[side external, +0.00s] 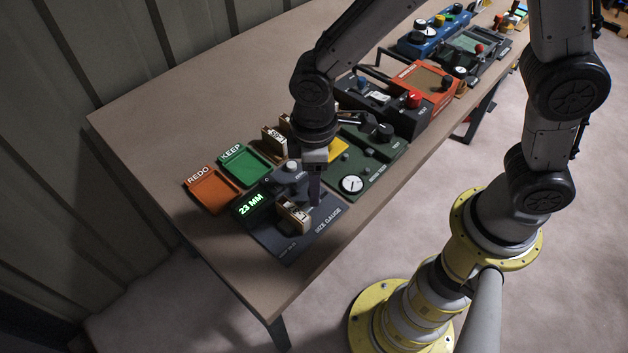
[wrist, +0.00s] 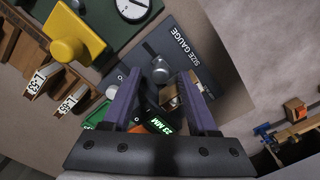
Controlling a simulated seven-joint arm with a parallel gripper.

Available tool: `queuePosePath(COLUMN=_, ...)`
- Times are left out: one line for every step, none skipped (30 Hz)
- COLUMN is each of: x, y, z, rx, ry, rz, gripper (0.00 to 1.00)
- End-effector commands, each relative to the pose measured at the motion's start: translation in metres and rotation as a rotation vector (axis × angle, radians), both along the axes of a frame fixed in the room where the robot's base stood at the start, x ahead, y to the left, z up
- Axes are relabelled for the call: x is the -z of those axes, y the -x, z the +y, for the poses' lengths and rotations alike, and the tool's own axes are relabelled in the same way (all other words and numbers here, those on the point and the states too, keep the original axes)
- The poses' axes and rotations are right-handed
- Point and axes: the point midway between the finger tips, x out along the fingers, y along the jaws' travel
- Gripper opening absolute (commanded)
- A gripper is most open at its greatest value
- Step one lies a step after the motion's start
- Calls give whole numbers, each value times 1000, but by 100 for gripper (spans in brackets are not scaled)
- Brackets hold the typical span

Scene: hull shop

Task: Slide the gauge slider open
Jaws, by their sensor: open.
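The dark size gauge (side external: 290,244) lies near the table's front edge, with a lit green "23 MM" display (side external: 251,204). It also shows in the wrist view (wrist: 205,72). A pale labelled block (side external: 293,214) stands on the gauge. A silver knob (wrist: 161,69) shows between my fingertips in the wrist view; I cannot tell whether it is the slider. My gripper (side external: 314,198) is open and points down over the gauge, its purple fingers (wrist: 163,78) apart. Contact with the gauge is not clear. My right finger partly hides a brass-coloured piece on the gauge in the wrist view.
A green KEEP tray (side external: 238,180) and an orange REDO tray (side external: 222,205) lie left of the gauge. A green tester with a white dial (side external: 352,184) stands close on the right. Labelled wooden blocks (side external: 270,143) stand behind. The table's left part is clear.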

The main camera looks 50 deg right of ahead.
Motion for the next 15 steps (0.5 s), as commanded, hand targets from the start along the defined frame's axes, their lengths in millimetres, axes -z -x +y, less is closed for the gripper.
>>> queuePosePath(x=3, y=0, z=0, rx=0, ry=1, rz=1, gripper=59)
queuePosePath(x=5, y=0, z=0, rx=0, ry=1, rz=1, gripper=59)
queuePosePath(x=6, y=0, z=0, rx=0, ry=1, rz=1, gripper=59)
queuePosePath(x=6, y=0, z=0, rx=0, ry=1, rz=1, gripper=59)
queuePosePath(x=7, y=0, z=0, rx=0, ry=1, rz=1, gripper=59)
queuePosePath(x=7, y=0, z=0, rx=0, ry=1, rz=1, gripper=59)
queuePosePath(x=7, y=0, z=0, rx=0, ry=1, rz=1, gripper=59)
queuePosePath(x=7, y=0, z=0, rx=0, ry=0, rz=0, gripper=59)
queuePosePath(x=7, y=0, z=0, rx=0, ry=0, rz=0, gripper=59)
queuePosePath(x=7, y=0, z=0, rx=0, ry=0, rz=0, gripper=59)
queuePosePath(x=7, y=0, z=0, rx=0, ry=0, rz=0, gripper=59)
queuePosePath(x=7, y=0, z=0, rx=0, ry=0, rz=0, gripper=56)
queuePosePath(x=7, y=0, z=0, rx=0, ry=0, rz=0, gripper=50)
queuePosePath(x=7, y=0, z=0, rx=0, ry=0, rz=0, gripper=45)
queuePosePath(x=7, y=0, z=0, rx=0, ry=0, rz=0, gripper=38)
